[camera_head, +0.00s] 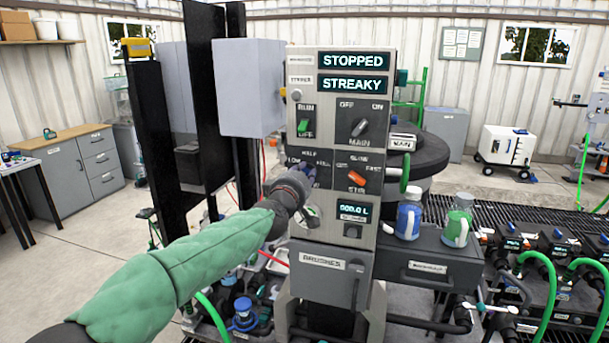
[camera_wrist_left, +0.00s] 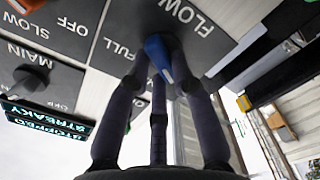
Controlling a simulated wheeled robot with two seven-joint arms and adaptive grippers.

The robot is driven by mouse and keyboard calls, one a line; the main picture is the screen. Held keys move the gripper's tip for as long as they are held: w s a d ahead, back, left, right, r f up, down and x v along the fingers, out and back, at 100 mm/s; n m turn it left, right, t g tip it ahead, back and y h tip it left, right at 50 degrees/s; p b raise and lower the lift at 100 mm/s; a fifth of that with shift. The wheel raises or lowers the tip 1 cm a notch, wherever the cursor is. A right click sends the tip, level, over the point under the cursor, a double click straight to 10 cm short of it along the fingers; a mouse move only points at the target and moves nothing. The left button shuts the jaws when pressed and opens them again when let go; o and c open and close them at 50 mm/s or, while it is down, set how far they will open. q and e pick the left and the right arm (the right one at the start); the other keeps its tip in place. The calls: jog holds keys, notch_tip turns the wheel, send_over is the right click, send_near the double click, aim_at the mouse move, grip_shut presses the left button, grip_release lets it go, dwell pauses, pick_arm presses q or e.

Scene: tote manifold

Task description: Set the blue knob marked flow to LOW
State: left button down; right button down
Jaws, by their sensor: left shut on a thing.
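The blue knob marked flow (camera_wrist_left: 158,58) sits on a dark plate on the panel. In the left wrist view it is between the fingers of my left gripper (camera_wrist_left: 160,75), which is shut on it. FLOW and FULL show beside it, upside down. In the head view my left gripper (camera_head: 300,185) reaches the panel from the left and covers most of the knob; LOW, HALF and FULL labels show around it. I cannot tell which label the knob points to. My right gripper is not in view.
The grey panel (camera_head: 325,228) also has an orange stir knob (camera_head: 356,178), a MAIN knob (camera_head: 360,128) and a green run switch (camera_head: 303,127). Its displays read STOPPED and STREAKY. Two bottles (camera_head: 408,215) stand on a ledge to the right. A grey box (camera_head: 248,90) is at upper left.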

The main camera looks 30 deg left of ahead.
pick_arm(q)
jog(key=c, duration=1.1)
grip_release()
jog(key=shift+o, duration=0.2)
jog(key=shift+s, duration=0.1)
jog(key=v, duration=1.1)
jog(key=shift+s+d, duration=0.2)
jog(key=shift+s, duration=0.15)
